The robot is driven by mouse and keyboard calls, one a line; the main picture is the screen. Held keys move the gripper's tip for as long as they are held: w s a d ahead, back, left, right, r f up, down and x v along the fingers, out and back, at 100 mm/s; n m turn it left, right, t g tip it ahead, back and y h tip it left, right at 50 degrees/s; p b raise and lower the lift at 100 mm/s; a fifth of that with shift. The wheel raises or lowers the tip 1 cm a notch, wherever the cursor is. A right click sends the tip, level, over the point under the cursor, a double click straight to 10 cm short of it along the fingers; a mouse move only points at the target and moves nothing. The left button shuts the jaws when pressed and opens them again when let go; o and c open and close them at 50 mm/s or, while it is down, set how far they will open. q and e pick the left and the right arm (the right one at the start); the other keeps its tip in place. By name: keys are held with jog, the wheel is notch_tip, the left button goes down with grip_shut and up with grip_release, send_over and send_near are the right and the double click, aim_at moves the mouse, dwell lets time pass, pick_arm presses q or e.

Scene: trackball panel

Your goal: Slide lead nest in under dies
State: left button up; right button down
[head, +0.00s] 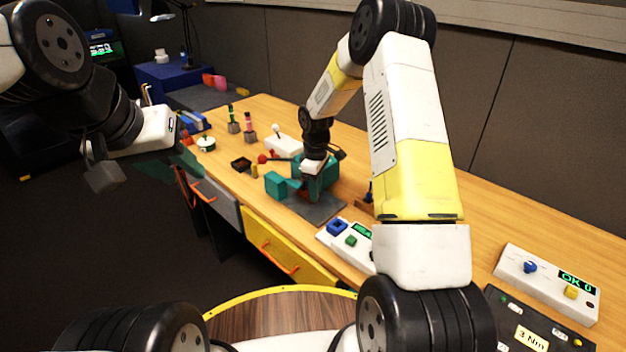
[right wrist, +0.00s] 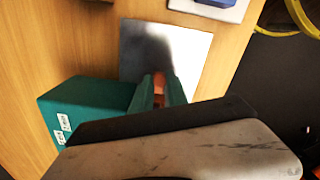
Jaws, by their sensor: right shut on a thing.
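The dies cannot be made out. My left gripper (head: 105,172) is in the air left of the bench, far from the press.
A white box with blue and green buttons (head: 347,243) lies close right of the plate. A white meter box (head: 548,280) is far right. The bench's front edge runs close by the plate.

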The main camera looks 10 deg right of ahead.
jog(key=shift+w+a+r, duration=0.1)
jog(key=shift+w+a, duration=0.05)
jog(key=shift+w, duration=0.1)
jog(key=c, duration=1.6)
grip_release()
jog(key=shift+r, duration=3.85)
jog(key=shift+r, duration=0.1)
